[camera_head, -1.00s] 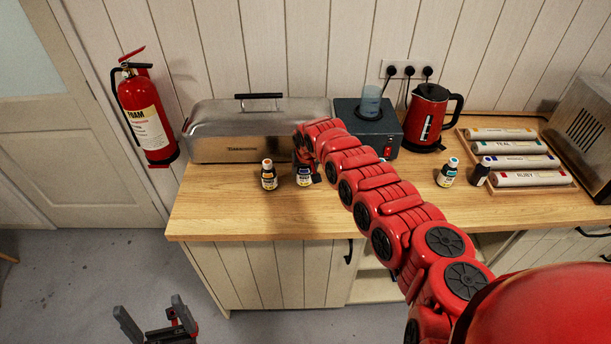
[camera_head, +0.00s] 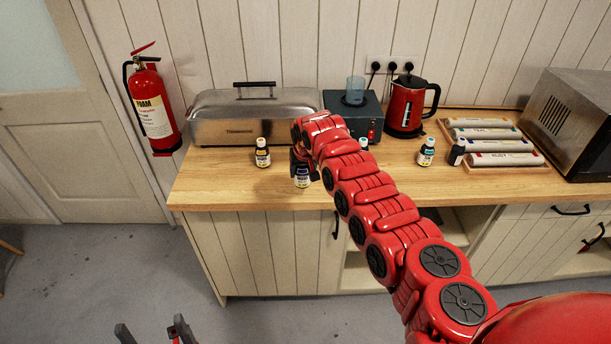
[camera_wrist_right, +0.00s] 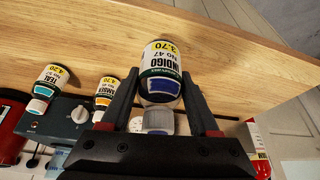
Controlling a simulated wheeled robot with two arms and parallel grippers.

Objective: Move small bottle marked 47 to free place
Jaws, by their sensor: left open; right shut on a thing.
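The small bottle marked 47 (camera_head: 302,178) has a dark body and a label reading INDIGO No 47 in the right wrist view (camera_wrist_right: 160,72). My right gripper (camera_wrist_right: 158,95) is shut on it, with a finger on each side. In the head view my right gripper (camera_head: 303,160) is at the counter's front part, mostly hidden by my arm. I cannot tell whether the bottle is clear of the wood. My left gripper (camera_head: 155,333) is open and empty, low in front of the counter at the bottom edge.
A blue-capped bottle (camera_head: 426,152) and a dark bottle (camera_head: 457,152) stand right, near a roll tray (camera_head: 440,125). A steel box (camera_head: 245,120), grey device (camera_head: 362,108) and red kettle (camera_head: 408,107) stand behind.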

